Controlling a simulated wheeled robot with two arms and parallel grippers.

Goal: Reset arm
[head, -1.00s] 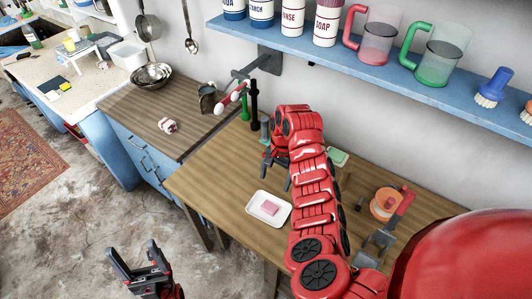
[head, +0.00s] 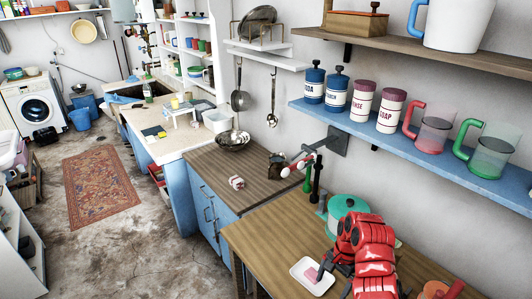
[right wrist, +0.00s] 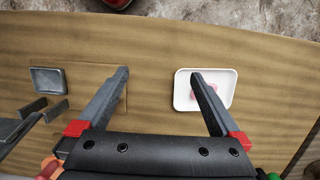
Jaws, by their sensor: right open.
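My right gripper (right wrist: 160,75) is open and empty, pointing down over the wooden table (right wrist: 150,115). In the right wrist view, one of its fingertips overlaps a white dish (right wrist: 228,85) holding a pink soap bar (right wrist: 212,90). In the head view my red right arm comes up from the bottom edge, and its gripper is beside the right edge of the white dish (head: 297,273) with the pink soap (head: 314,275). I cannot tell whether the finger touches the dish. My left gripper is not in view.
A blue shelf (head: 440,163) with canisters and mugs runs along the wall above. A small grey dish (right wrist: 48,80) lies on the table.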

